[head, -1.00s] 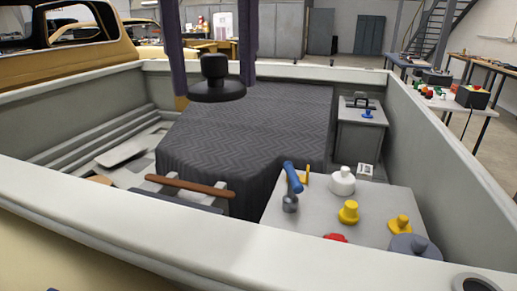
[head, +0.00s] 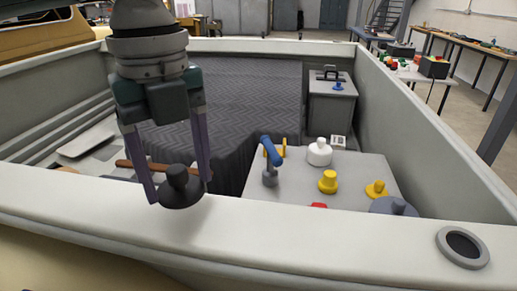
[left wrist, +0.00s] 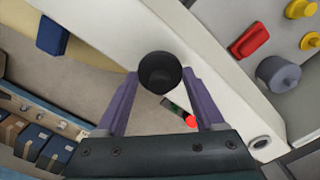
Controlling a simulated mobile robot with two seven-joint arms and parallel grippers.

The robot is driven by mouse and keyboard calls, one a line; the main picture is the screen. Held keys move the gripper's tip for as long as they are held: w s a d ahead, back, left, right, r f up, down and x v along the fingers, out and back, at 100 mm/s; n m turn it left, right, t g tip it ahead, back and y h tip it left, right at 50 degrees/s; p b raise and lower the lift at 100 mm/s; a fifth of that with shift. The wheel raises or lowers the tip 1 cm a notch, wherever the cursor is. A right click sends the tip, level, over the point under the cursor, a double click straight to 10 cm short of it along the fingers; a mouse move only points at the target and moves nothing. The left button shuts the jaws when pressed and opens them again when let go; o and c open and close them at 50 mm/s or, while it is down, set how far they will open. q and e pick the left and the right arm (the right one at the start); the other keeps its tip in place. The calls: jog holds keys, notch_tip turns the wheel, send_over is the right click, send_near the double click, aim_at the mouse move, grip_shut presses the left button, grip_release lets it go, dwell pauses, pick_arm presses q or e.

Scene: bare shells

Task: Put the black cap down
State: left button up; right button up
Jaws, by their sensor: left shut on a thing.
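The black cap (head: 178,190) is a dark disc with a round knob on top. My left gripper (head: 181,187) comes down from the top left of the head view and is shut on it, one purple finger on each side. The cap is upright and shows in front of the near white rail (head: 300,222); I cannot tell whether it is clear of the rail. In the left wrist view the cap (left wrist: 160,72) sits between the fingertips (left wrist: 160,75), with the white rail beside and below it. My right gripper is in neither view.
Beyond the rail a grey table (head: 290,200) holds a blue-handled tool (head: 270,155), a white knobbed piece (head: 319,153), yellow pieces (head: 328,182) and a grey cap (head: 395,206). A round socket (head: 462,247) is set in the rail at right. The rail between is bare.

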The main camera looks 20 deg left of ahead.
aim_at(180, 193)
pick_arm(q)
jog(key=shift+f, duration=1.9)
jog(key=shift+f, duration=0.1)
jog(key=o, duration=1.3)
notch_tip(180, 193, up, 12)
jog(key=shift+r+b, duration=0.15)
jog(key=shift+b, duration=0.45)
jog(key=shift+s, duration=0.15)
